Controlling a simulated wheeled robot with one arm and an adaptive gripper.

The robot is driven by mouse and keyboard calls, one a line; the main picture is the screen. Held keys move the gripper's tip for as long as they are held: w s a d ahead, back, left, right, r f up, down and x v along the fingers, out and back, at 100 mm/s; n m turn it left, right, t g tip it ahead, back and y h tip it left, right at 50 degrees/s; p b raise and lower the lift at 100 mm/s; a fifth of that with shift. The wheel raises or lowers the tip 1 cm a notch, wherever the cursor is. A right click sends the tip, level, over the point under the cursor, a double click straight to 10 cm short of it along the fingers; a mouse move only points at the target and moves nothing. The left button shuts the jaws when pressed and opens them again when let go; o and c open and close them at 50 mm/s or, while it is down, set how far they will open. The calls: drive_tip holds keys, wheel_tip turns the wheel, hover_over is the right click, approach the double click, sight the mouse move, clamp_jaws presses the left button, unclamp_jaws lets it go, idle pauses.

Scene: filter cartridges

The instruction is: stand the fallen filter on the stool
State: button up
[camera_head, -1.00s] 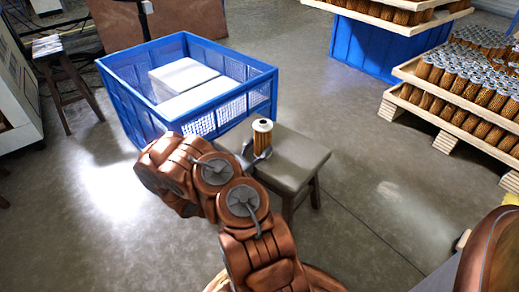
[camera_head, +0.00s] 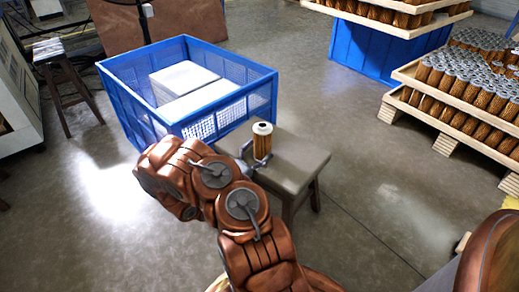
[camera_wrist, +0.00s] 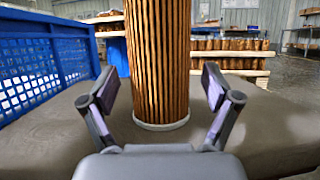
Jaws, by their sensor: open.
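The filter (camera_head: 262,142) is a brown pleated cylinder with a pale top cap, upright on the grey stool (camera_head: 302,160). In the wrist view the filter (camera_wrist: 158,65) rises between my fingers, its pale bottom rim resting on the stool top (camera_wrist: 60,135). My gripper (camera_head: 254,158) is low at the stool, beside the filter. In the wrist view my gripper (camera_wrist: 160,88) is open, one finger on each side of the filter, with gaps between the fingers and the filter. The filter's upper end is out of the wrist view.
A blue mesh crate (camera_head: 150,122) with white boxes (camera_head: 185,78) stands behind and left of the stool. Wooden pallets (camera_head: 440,122) with many filters stand at the right. Another stool (camera_head: 62,75) is at the far left. Floor right of the stool is clear.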

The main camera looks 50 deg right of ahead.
drive_tip(key=p+v, duration=0.4)
drive_tip(key=v, duration=0.8)
drive_tip(key=s+a+r+m+g+y, duration=0.2)
drive_tip(key=s+r+m+g+y, duration=0.4)
drive_tip(key=r, duration=0.4)
drive_tip(key=s+a+r+m+g+y, duration=0.2)
drive_tip(key=s+r+m+g+y, duration=0.2)
drive_tip(key=s+r+m, duration=0.4)
drive_tip(key=s+a+r+t+y, duration=0.1)
drive_tip(key=s+a+t+y, duration=0.1)
drive_tip(key=a, duration=0.6)
drive_tip(key=s+a+r+m+t+y, duration=0.1)
drive_tip(key=s+a+t+y, duration=0.2)
drive_tip(key=a+y, duration=0.3)
drive_tip(key=s+a+r+m+t+y, duration=0.1)
drive_tip(key=s+a+t+y, duration=0.2)
drive_tip(key=a, duration=0.9)
drive_tip(key=shift+s+r+t+y, duration=0.25)
drive_tip(key=shift+r+t+y, duration=0.1)
drive_tip(key=shift+t+y, duration=0.45)
drive_tip(key=shift+a, duration=0.1)
